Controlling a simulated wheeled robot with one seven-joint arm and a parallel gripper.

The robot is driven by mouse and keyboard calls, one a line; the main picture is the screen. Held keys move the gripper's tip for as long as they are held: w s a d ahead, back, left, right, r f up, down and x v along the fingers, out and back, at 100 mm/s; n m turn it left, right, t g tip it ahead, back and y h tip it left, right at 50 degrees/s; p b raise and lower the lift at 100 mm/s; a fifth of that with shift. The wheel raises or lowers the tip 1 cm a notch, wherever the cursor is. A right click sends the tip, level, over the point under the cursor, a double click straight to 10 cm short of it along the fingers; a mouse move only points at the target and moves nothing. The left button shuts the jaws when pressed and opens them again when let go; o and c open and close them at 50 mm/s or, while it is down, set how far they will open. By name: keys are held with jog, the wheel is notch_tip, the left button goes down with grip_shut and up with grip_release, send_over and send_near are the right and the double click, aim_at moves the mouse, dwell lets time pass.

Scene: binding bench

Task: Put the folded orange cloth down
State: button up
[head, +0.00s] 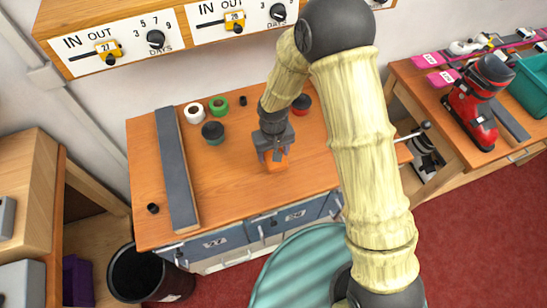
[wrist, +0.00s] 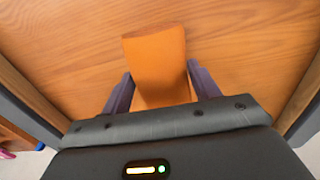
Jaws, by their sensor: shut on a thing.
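The folded orange cloth (head: 277,164) is at the front part of the wooden bench top, right under my gripper (head: 273,158) in the head view. In the wrist view the orange cloth (wrist: 157,62) stands out between the two dark fingers of my gripper (wrist: 160,90), which are shut on it. Its near end is hidden by the gripper body. I cannot tell whether the cloth touches the bench top (head: 235,175) or hangs just above it.
A long grey strip (head: 176,170) lies on the bench's left side. A white roll (head: 194,113), a green roll (head: 219,105) and a dark-topped pot (head: 213,132) stand toward the back. A small black cup (head: 153,208) is at front left. Bench space left of my gripper is clear.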

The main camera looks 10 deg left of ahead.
jog(key=shift+f+p, duration=0.4)
jog(key=shift+f, duration=1.65)
jog(key=shift+f, duration=0.15)
jog(key=o, duration=0.9)
